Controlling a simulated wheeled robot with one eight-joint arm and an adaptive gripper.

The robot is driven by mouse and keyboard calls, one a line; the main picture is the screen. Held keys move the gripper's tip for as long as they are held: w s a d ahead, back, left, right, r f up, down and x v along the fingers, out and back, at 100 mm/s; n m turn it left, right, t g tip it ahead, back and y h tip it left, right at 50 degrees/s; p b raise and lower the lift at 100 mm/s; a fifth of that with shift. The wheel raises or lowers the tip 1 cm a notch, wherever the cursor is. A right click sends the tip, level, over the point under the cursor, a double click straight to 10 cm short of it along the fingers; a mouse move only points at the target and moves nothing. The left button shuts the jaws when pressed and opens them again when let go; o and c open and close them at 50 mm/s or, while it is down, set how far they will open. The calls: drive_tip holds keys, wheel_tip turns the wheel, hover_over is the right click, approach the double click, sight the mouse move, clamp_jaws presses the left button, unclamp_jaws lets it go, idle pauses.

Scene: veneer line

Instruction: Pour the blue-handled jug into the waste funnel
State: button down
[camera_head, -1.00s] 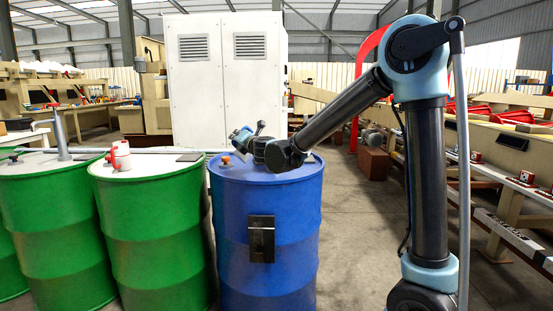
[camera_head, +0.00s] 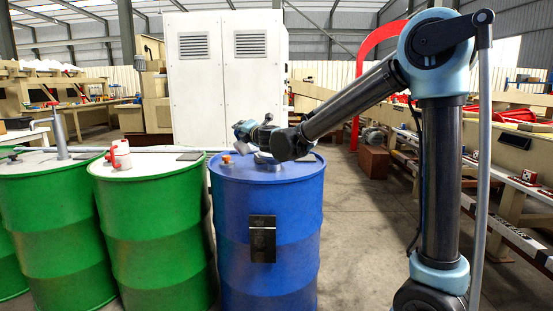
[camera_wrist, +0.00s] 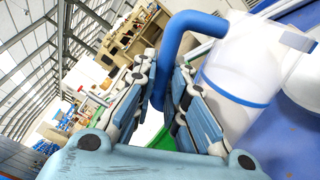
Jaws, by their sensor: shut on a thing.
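The jug (camera_wrist: 240,70) shows in the wrist view as a translucent whitish body with a blue band and a thick blue handle (camera_wrist: 180,30). My gripper (camera_wrist: 165,76) is shut on the handle, one finger on each side. The jug is tilted in that picture; its contents cannot be made out. In the head view my gripper (camera_head: 246,130) is over the blue drum (camera_head: 235,215), and the jug cannot be told apart from the arm. A pale grey piece (camera_head: 266,159) shows under my wrist at the drum top; I cannot tell whether it is the waste funnel.
An orange cap (camera_head: 226,160) sits on the blue drum's lid. Green drums (camera_head: 150,230) stand to the left, one bearing a red and white container (camera_head: 119,155). A white cabinet (camera_head: 227,90) stands behind. The floor right of the blue drum is clear.

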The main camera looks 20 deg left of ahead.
drive_tip(key=shift+w+d+r+m, duration=0.2)
drive_tip(key=shift+r+m, duration=0.2)
drive_tip(key=shift+r, duration=0.05)
drive_tip(key=shift+w+d+r+m, duration=0.15)
drive_tip(key=shift+w+r+m, duration=0.05)
drive_tip(key=shift+r+m, duration=0.25)
drive_tip(key=shift+w+d+r, duration=0.15)
drive_tip(key=shift+d+r, duration=0.05)
drive_tip(key=shift+w+d+r+m+p, duration=0.2)
drive_tip(key=shift+w+d+m+p, duration=0.1)
drive_tip(key=shift+w+m+p, duration=0.05)
drive_tip(key=shift+w+d+r+m+p, duration=0.6)
drive_tip(key=shift+w+d+m, duration=0.1)
drive_tip(key=shift+w+d, duration=0.1)
idle(1.2)
drive_tip(key=shift+w+d+r+m, duration=0.2)
drive_tip(key=shift+w+r+m, duration=0.1)
drive_tip(key=shift+m, duration=0.2)
idle(0.5)
